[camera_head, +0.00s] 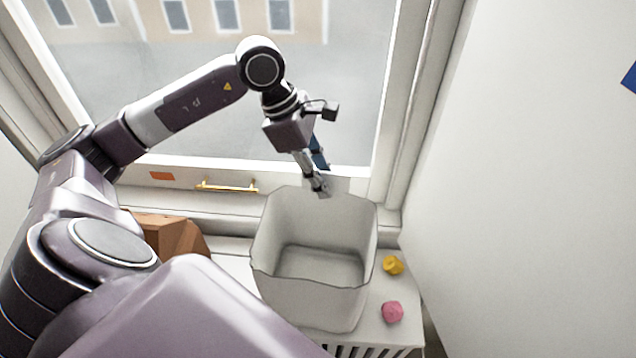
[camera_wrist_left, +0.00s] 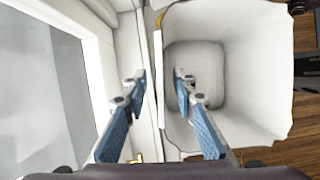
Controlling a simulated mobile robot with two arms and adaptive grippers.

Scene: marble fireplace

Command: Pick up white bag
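The white bag (camera_head: 310,302) stands upright and open at the top on a white slatted surface below the window. It looks empty inside. In the left wrist view the bag (camera_wrist_left: 245,60) fills the right half. My left gripper (camera_head: 322,188) is at the bag's far rim. Its fingers (camera_wrist_left: 159,82) are apart, with the rim's edge showing between them. One finger is over the bag's inside and the other is on the window side. I cannot tell whether either finger touches the bag. My right gripper is not in view.
A yellow lump (camera_head: 393,265) and a pink lump (camera_head: 392,312) lie right of the bag. A brown box-like object (camera_head: 165,232) is at the left, partly behind my arm. The window frame with a brass handle (camera_head: 228,186) is behind. A white wall (camera_head: 530,190) stands at the right.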

